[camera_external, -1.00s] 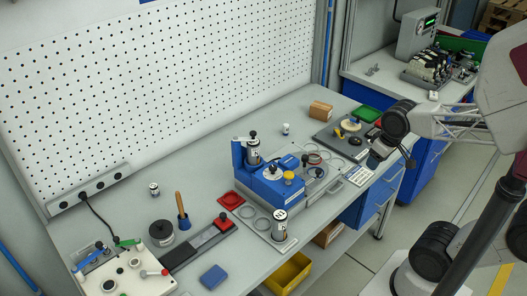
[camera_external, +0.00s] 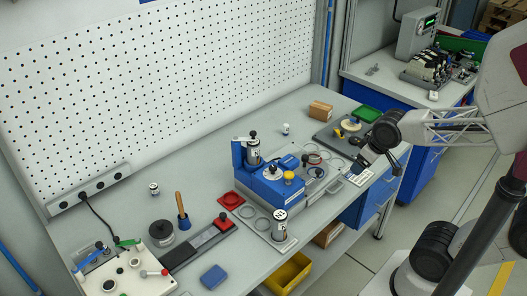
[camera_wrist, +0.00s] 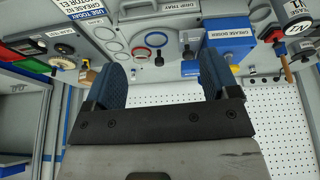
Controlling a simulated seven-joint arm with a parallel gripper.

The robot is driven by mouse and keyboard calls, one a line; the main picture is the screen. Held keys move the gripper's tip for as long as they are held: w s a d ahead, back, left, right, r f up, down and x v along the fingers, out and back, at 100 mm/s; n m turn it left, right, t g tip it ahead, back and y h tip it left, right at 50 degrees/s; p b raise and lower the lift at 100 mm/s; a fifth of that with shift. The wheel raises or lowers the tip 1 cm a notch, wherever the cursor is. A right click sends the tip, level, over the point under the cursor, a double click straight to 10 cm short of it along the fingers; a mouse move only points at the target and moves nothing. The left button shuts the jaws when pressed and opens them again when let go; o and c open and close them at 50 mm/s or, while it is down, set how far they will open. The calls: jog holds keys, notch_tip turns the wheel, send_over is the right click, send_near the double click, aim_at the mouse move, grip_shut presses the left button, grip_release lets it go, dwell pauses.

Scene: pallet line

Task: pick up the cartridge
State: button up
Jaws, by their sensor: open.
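Probably the same one shows at the right edge of the wrist view (camera_wrist: 300,43). I cannot tell which cylinder the task means. My gripper (camera_external: 374,163) is open and empty over the bench's right part, well right of both. Its blue finger pads flank an empty gap in the wrist view (camera_wrist: 161,80).
A grey plate with knobs (camera_external: 330,137), a cardboard box (camera_external: 320,110) and a green tray (camera_external: 368,114) lie at the back right. A printed card (camera_external: 358,176) lies near the front edge. A red tray (camera_external: 231,200) and a wooden-handled tool (camera_external: 181,207) are left of the doser.

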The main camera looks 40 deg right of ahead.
jog(key=w+a+f+n+t, duration=0.2)
jog(key=w+a+f, duration=0.1)
jog(key=w+a, duration=0.2)
jog(key=n+t+y, duration=0.4)
jog(key=n+y, duration=0.1)
jog(key=y, duration=0.3)
send_near(285, 215)
jog(key=x, duration=0.5)
jog(key=shift+d, duration=0.15)
jog(key=shift+a+f+t, duration=0.15)
jog(key=shift+a+t, duration=0.15)
jog(key=shift+a, duration=0.05)
jog(key=shift+x, duration=1.25)
jog(key=shift+f, duration=0.1)
jog(key=shift+x, duration=2.55)
